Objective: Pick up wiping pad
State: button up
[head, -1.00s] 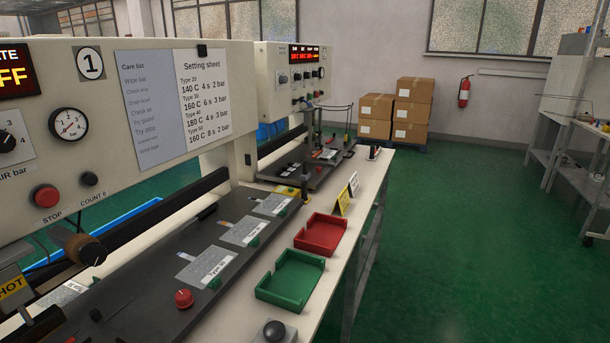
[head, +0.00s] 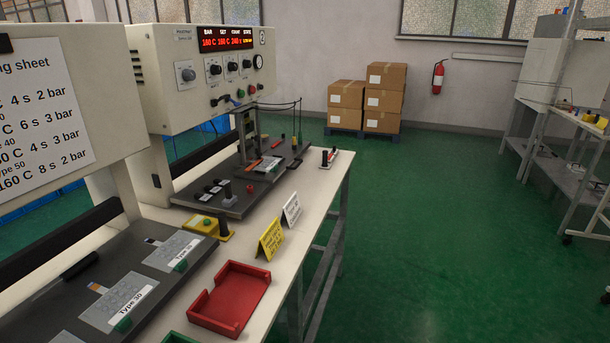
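My gripper is not in view. I cannot tell for certain which thing is the wiping pad. A small pale, flat piece with a dark upright handle (head: 328,158) stands near the far end of the white bench (head: 318,190).
A red tray (head: 230,298) lies at the front, with a green tray (head: 180,338) partly cut off below. Yellow (head: 270,239) and white (head: 291,210) signs stand on the bench. Machine 2 (head: 205,75) rises at left. Green floor (head: 430,240) right of the bench is clear.

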aim_at(230, 200)
jog(key=i+l+z, duration=0.15)
jog(key=i, duration=0.65)
jog(key=i+l+z, duration=0.15)
jog(key=i, duration=0.7)
jog(key=i+u, duration=0.45)
jog(key=i+l+u, duration=0.2)
jog(key=u, duration=0.3)
jog(key=i+l+u, duration=0.3)
jog(key=u, duration=0.15)
jog(key=i+l+u, duration=0.15)
jog(key=u, duration=0.25)
jog(key=l+u, duration=0.4)
jog(key=i+l+u, duration=0.15)
jog(key=u, duration=0.25)
jog(key=l+u, duration=0.4)
